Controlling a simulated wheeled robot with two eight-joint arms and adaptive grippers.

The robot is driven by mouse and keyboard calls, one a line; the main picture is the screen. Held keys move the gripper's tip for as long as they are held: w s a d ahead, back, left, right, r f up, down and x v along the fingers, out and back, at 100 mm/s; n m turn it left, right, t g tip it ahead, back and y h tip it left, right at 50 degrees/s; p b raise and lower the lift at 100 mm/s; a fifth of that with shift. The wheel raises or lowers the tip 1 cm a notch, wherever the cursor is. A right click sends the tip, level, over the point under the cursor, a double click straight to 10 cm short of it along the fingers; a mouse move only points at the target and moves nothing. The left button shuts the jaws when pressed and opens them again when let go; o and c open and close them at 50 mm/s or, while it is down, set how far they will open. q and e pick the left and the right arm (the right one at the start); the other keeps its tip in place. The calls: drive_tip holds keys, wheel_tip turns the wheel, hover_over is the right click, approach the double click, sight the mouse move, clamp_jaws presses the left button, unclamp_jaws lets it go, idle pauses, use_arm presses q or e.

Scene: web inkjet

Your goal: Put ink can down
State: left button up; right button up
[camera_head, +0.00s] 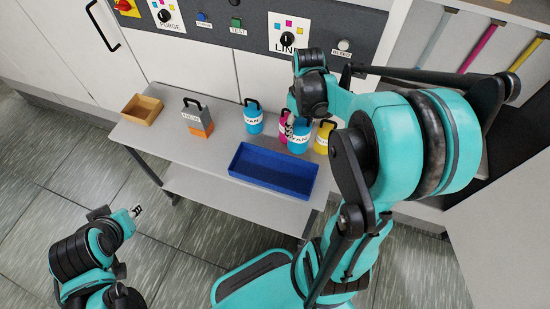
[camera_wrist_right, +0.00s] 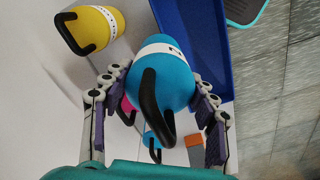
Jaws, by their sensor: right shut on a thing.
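My right gripper (camera_wrist_right: 160,85) is shut around a cyan ink can (camera_wrist_right: 172,68) with a white label band and a black handle. In the head view this can (camera_head: 299,140) is between the magenta can (camera_head: 284,124) and the yellow can (camera_head: 322,140), just behind the blue tray. Whether its base touches the table is unclear. Another cyan can (camera_head: 254,121) stands farther left on the table. The wrist view also shows the yellow can (camera_wrist_right: 92,28), with the magenta can (camera_wrist_right: 127,108) partly hidden. My left gripper (camera_head: 136,211) is low at left, too small to read.
The grey table (camera_head: 215,150) also carries an empty blue tray (camera_head: 273,170), a grey and orange block with a handle (camera_head: 197,118) and a small wooden box (camera_head: 142,110). A control panel (camera_head: 250,22) with knobs rises behind. The table's left middle is clear.

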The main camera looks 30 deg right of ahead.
drive_tip(key=a+f+b, duration=0.4)
drive_tip(key=a+f, duration=0.5)
drive_tip(key=shift+s+a+f, duration=0.2)
drive_tip(key=shift+a, duration=0.15)
drive_tip(key=shift+f, duration=0.25)
drive_tip(key=o, duration=1.6)
drive_tip(key=shift+r, duration=0.1)
